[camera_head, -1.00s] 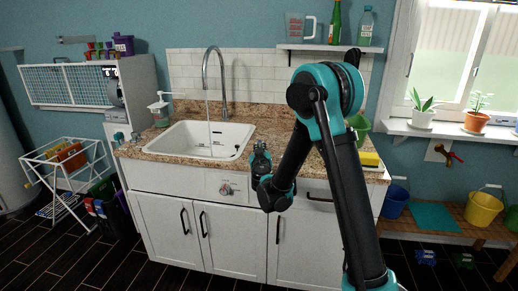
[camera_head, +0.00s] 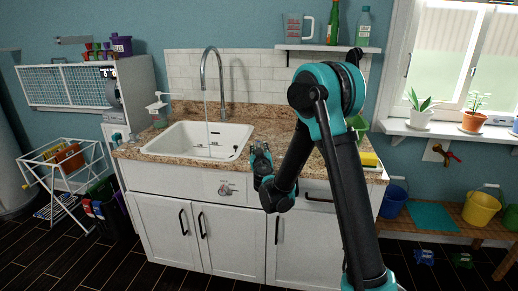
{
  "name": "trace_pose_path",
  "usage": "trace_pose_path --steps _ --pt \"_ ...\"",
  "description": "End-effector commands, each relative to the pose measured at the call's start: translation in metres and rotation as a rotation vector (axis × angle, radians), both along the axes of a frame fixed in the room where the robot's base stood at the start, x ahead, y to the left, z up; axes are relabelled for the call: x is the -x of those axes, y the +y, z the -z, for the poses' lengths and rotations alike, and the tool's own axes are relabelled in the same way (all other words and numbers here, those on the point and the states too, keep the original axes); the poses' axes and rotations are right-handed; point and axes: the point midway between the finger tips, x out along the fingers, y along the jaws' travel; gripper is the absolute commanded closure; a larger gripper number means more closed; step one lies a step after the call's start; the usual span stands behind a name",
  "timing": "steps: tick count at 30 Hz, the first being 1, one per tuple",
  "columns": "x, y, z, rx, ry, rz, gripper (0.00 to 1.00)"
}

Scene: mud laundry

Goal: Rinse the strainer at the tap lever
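The white sink (camera_head: 160,145) is set in the speckled brown counter, with a tall curved metal tap (camera_head: 222,85) behind it. A thin stream of water (camera_head: 208,120) falls from the spout into the basin. A round metal knob or lever (camera_head: 225,190) sits on the cabinet front below the sink. My gripper (camera_head: 260,148) is at the counter's front edge, right of the sink and apart from the lever; its fingers are too small and dark to read. A green object (camera_head: 358,125), possibly the strainer, stands at the counter's right, partly hidden by my arm.
A soap dispenser (camera_head: 159,110) stands left of the sink and a yellow sponge-like block (camera_head: 370,159) lies at the counter's right end. A shelf (camera_head: 325,47) with a jug and bottles hangs above. The counter between sink and arm is clear.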

Motion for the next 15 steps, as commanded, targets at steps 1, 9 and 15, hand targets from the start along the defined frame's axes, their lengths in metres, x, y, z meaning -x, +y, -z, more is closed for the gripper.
trace_pose_path --steps 1,9,15 --pt "0.003 0.0 0.0 0.0 0.0 -0.001 0.66" --pt "0.045 -0.007 0.0 0.0 0.0 -0.002 0.66" --pt "0.085 -0.013 0.0 0.0 0.0 -0.002 0.66"
